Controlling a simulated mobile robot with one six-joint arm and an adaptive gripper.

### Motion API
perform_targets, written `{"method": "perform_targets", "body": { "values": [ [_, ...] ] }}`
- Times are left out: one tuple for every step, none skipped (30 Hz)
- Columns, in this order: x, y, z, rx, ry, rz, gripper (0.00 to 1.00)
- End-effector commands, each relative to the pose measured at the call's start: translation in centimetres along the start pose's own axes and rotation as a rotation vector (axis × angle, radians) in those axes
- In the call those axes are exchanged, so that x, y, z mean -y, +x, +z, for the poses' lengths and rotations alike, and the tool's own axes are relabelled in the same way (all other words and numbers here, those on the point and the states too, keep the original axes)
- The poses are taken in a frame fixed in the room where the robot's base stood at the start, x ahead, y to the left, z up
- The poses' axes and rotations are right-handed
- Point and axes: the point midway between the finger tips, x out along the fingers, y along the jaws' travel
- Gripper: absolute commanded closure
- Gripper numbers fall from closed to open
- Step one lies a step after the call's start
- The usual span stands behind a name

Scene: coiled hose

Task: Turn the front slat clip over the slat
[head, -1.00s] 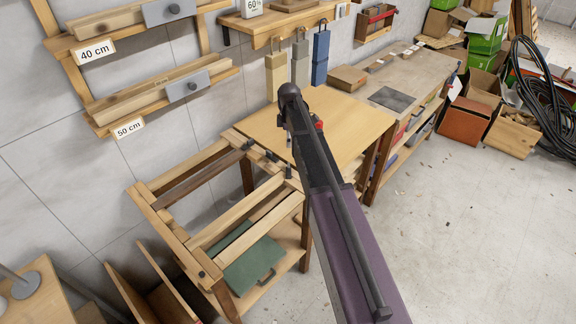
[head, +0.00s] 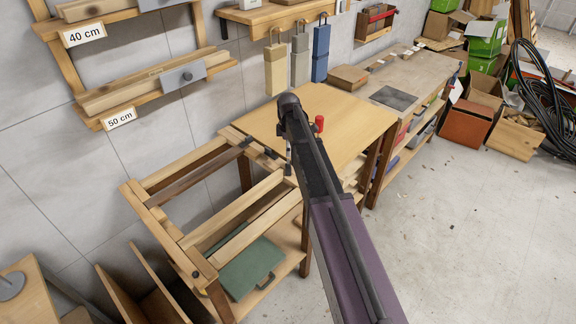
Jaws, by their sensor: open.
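The wooden slatted frame (head: 160,223) stands against the wall at the centre left. A dark brown slat (head: 198,176) lies across its back part, and a pale slat (head: 232,209) lies nearer the front. Small dark clips (head: 270,153) sit along the right rail. A dark piece (head: 288,169) by the right end of the pale slat may be the front clip. It is too small and too close to my arm to tell whether it lies over the slat. My arm rises from the bottom right past this corner. I cannot make out my gripper.
A wooden tabletop (head: 318,126) adjoins the frame on the right, with a red knob (head: 319,122) beside my arm. A green case (head: 252,267) lies on the shelf below. A coiled black hose (head: 543,98) hangs at far right. The floor on the right is mostly clear.

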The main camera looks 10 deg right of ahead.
Motion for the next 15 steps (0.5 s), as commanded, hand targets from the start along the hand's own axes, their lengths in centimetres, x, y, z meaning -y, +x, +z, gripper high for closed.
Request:
{"method": "perform_targets", "body": {
  "values": [
    [0.0, 0.8, 0.0, 0.0, 0.0, 0.0, 0.17],
    [0.0, 1.0, 0.0, 0.0, 0.0, 0.0, 0.17],
    [0.0, 1.3, 0.0, 0.0, 0.0, 0.0, 0.17],
    [0.0, 1.5, 0.0, 0.0, 0.0, 0.0, 0.17],
    [0.0, 1.8, 0.0, 0.0, 0.0, 0.0, 0.17],
    [0.0, 2.0, 0.0, 0.0, -0.001, 0.0, 0.17],
    [0.0, 2.3, -0.1, 0.0, -0.001, 0.0, 0.17],
    [0.0, 2.5, -0.1, 0.0, -0.001, 0.0, 0.17],
    [0.0, 2.8, -0.1, 0.0, -0.001, 0.0, 0.17],
    [0.0, 3.0, -0.1, 0.0, -0.001, 0.0, 0.17],
    [0.0, 3.2, -0.1, 0.0, -0.001, 0.0, 0.17],
    [0.0, 3.5, -0.1, 0.0, -0.001, 0.0, 0.17],
    [0.0, 3.8, -0.1, 0.0, -0.001, 0.0, 0.17],
    [0.0, 4.0, -0.1, 0.0, -0.001, 0.0, 0.17],
    [0.0, 4.3, -0.1, 0.0, -0.002, 0.0, 0.17]
  ]
}}
